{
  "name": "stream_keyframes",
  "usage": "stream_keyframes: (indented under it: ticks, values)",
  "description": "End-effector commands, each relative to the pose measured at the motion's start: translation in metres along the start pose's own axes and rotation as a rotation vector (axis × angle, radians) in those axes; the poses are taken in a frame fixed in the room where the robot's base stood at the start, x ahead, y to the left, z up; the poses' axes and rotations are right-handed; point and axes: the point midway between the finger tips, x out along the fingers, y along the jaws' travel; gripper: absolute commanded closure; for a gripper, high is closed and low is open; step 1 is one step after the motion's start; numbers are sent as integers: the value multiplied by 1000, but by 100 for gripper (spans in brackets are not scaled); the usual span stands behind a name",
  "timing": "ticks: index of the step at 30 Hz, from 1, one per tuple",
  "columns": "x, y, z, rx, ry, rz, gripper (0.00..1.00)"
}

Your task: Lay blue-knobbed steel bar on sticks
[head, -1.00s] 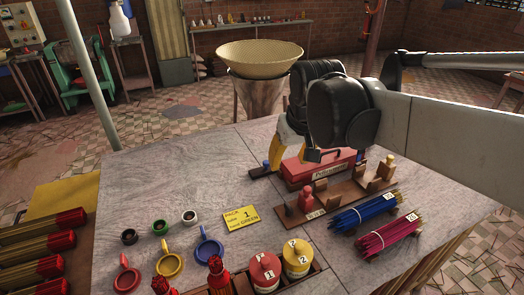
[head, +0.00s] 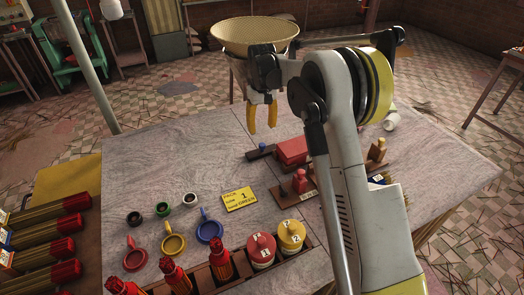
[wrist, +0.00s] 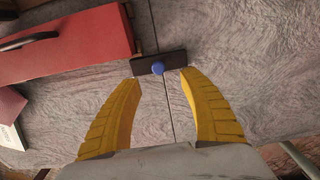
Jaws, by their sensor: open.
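The blue-knobbed steel bar (head: 253,154) is a dark flat bar lying on the table, at the left end of a red box. Its blue knob shows in the head view and in the wrist view (wrist: 158,68). My gripper (head: 262,128) is open and empty, its yellow fingers pointing down above the table behind the bar. In the wrist view my gripper (wrist: 158,78) has its fingertips on either side of the knob in the picture, apart from it. A bundle of blue sticks (head: 379,179) shows only a small part behind my arm.
The red box (head: 292,150) with a dark handle adjoins the bar. A brown rack with a red peg (head: 300,182) stands in front, an orange peg (head: 378,148) right. Ladles, cups, a yellow card (head: 240,200) and jars lie nearer.

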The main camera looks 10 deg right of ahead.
Motion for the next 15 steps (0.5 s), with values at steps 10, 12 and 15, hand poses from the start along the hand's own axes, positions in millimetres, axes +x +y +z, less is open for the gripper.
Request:
stream_keyframes:
  ticks: [10,12,15]
  values:
    - [51,1,-1,1,1,0,50]
    - [55,1,-1,1,1,0,50]
    - [69,3,-4,1,1,0,50]
